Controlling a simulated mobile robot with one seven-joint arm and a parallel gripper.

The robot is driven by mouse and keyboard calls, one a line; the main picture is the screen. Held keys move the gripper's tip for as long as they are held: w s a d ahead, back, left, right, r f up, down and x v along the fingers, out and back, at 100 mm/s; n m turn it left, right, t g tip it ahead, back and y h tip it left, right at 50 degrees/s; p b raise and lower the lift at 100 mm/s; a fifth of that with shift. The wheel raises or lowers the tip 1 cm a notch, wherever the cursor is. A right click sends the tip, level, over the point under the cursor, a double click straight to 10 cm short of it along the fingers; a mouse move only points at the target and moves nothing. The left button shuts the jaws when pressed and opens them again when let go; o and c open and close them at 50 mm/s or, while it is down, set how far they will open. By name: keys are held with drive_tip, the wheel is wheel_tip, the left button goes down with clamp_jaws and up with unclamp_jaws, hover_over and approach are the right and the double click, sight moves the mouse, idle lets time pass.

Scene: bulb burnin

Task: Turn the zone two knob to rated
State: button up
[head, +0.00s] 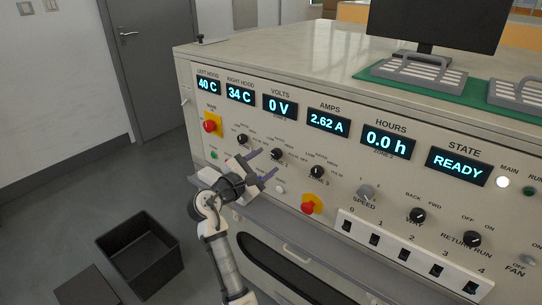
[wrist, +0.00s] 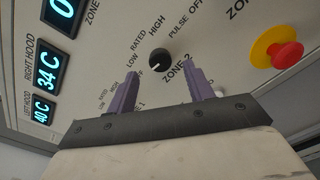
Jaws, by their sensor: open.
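The zone two knob (wrist: 159,60) is a small round black knob on the cream panel, with LOW, RATED, HIGH and PULSE printed around it. In the wrist view a pale pointer mark seems to sit at its lower left, away from RATED; the exact setting is hard to tell. The knob also shows in the head view (head: 276,154), under the VOLTS display. My gripper (head: 268,161) is open and empty, just in front of the panel near this knob. In the wrist view the knob appears between and beyond the two purple fingers (wrist: 161,72), touching neither.
The zone one knob (head: 242,138) is to the left and the zone three knob (head: 317,171) to the right. Red stop buttons are at the left (head: 210,126) and lower middle (head: 308,208). The state display (head: 458,165) reads READY. A black bin (head: 150,270) stands on the floor.

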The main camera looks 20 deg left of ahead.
sight(275, 155)
drive_tip(key=shift+x, duration=1.85)
drive_tip(key=c, duration=1)
